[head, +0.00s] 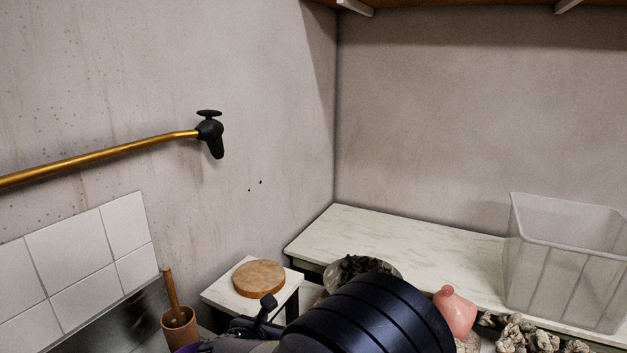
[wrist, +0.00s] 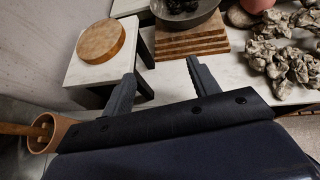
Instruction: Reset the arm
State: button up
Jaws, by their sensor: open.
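My gripper (wrist: 161,88) shows in the wrist view with its two dark fingers spread apart and nothing between them. It is above the gap beside the small white table (wrist: 85,72), near the edge of the white counter. In the head view my dark arm fills the bottom middle and hides part of the counter front. One gripper part pokes up just in front of the small table (head: 222,292); most of the gripper is hidden there.
A round wooden board (head: 259,278) lies on the small table. A bowl of dark lumps (wrist: 185,12) sits on stacked boards (wrist: 190,42). Oyster-like shells (wrist: 285,62), a pink object (head: 455,312) and a clear bin (head: 565,262) are to the right. A brown pot (head: 180,330) stands left.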

jog(key=d+f+b, duration=0.2)
jog(key=d+f, duration=0.5)
jog(key=d, duration=0.4)
jog(key=d+f+b, duration=0.2)
jog(key=d+f, duration=0.6)
jog(key=d, duration=0.4)
jog(key=shift+f, duration=0.15)
jog(key=shift+d, duration=0.1)
